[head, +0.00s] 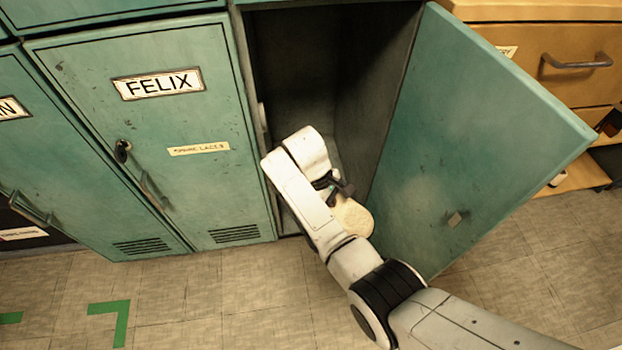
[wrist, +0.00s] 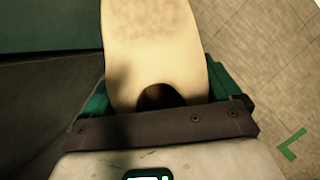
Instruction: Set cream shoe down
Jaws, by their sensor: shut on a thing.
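The cream shoe (head: 352,217) is at the open locker's mouth in the head view, partly hidden by my arm. In the wrist view the cream shoe (wrist: 155,50) fills the top middle, with a dark opening near the jaws. My gripper (head: 342,188) is shut on the shoe, and its dark jaw bar (wrist: 158,122) crosses the wrist view. I cannot tell whether the shoe touches the locker floor.
The open teal locker (head: 300,60) is dark inside. Its door (head: 480,140) swings out to the right. The shut FELIX locker (head: 160,150) stands left. A wooden drawer unit (head: 560,60) is behind the door. Green tape (head: 122,310) marks the tiled floor.

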